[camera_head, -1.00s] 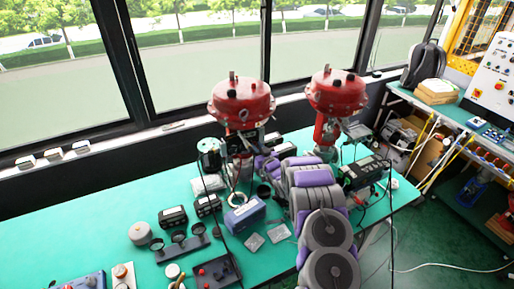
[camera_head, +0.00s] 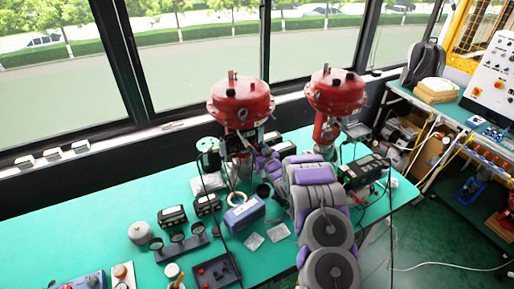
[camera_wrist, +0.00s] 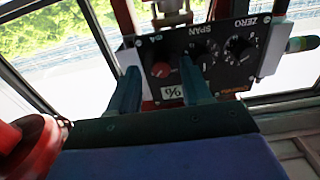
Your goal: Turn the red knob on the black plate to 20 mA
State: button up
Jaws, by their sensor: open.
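The black plate (camera_wrist: 215,55) appears upside down in the wrist view, with ZERO and SPAN lettering. The red knob (camera_wrist: 160,70) sits on its left part, with a light pointer mark that is too small to read. My gripper (camera_wrist: 158,74) is open, one finger on each side of the red knob, with gaps that look clear. Whether either finger touches it I cannot tell. In the head view my gripper is near the left red-topped valve (camera_head: 240,103); my arm and the valve hide the plate and knob there.
Two black knobs (camera_wrist: 240,48) sit to the right on the plate. A second red-topped valve (camera_head: 335,92) stands close to my arm. A blue box (camera_head: 244,213) and several instruments lie on the green table (camera_head: 70,215). Its left part is largely clear.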

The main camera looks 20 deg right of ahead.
jog(key=s, duration=1.6)
jog(key=shift+d, duration=0.35)
jog(key=shift+s, duration=0.1)
jog(key=s+a+r+g+h+b, duration=0.5)
jog(key=s+r+g, duration=0.3)
jog(key=s+g, duration=0.35)
jog(key=s+a+r+g+y+b, duration=0.1)
jog(key=s+a+g, duration=0.1)
jog(key=s+a, duration=0.4)
jog(key=s+a+r+g+y+b, duration=0.1)
jog(key=s+a, duration=0.5)
jog(key=s, duration=1)
jog(key=s+a+r+g+y+b, duration=0.1)
jog(key=s+a+g, duration=0.4)
jog(key=s, duration=0.7)
jog(key=shift+a+r+y, duration=0.4)
jog(key=shift+a+y, duration=0.3)
jog(key=shift+a, duration=0.2)
